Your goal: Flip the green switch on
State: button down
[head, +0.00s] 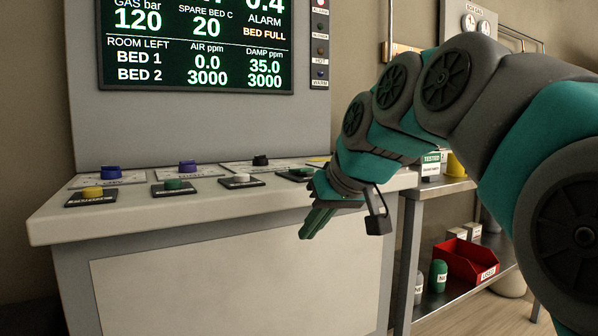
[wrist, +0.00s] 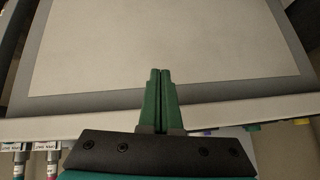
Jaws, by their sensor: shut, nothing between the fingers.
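A round green knob (head: 173,184) sits on a dark labelled plate in the front row of the console top. A second green control (head: 300,173) is at the right of that row, partly hidden by my gripper. I cannot tell which is the green switch, nor its on or off position. My gripper (head: 306,234) is shut and empty, pointing down just in front of the console's front edge, apart from the controls. In the wrist view its green fingers (wrist: 160,72) are together before the pale front panel (wrist: 165,40).
The console top (head: 60,215) also bears yellow (head: 93,191), white (head: 241,178), blue (head: 111,172), purple (head: 187,166) and black (head: 260,160) knobs. A display (head: 195,45) stands behind. A metal shelf unit (head: 440,188) with a red bin (head: 465,263) is at right.

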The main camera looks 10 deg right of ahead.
jog(key=w+d+r+t+b, duration=0.1)
jog(key=d+r+t+b, duration=0.1)
jog(key=r, duration=0.6)
jog(key=w+d+r+n+t+y+b, duration=0.1)
jog(key=w+d+r+t+b, duration=0.1)
jog(key=r, duration=0.7)
jog(key=shift+w+d+r+t+b, duration=0.15)
jog(key=shift+w+d+t+b, duration=0.2)
jog(key=shift+d+t, duration=0.5)
send_over(301, 170)
jog(key=d, duration=0.2)
jog(key=f, duration=0.3)
jog(key=shift+s+a+f+b, duration=0.1)
jog(key=shift+s+f+b, duration=0.2)
jog(key=shift+f+b, duration=0.1)
jog(key=shift+s+f+b, duration=0.15)
jog(key=shift+f+b, duration=0.1)
jog(key=shift+f, duration=0.7)
jog(key=shift+s+f+b, duration=0.1)
jog(key=shift+f+b, duration=0.15)
jog(key=shift+f, duration=0.7)
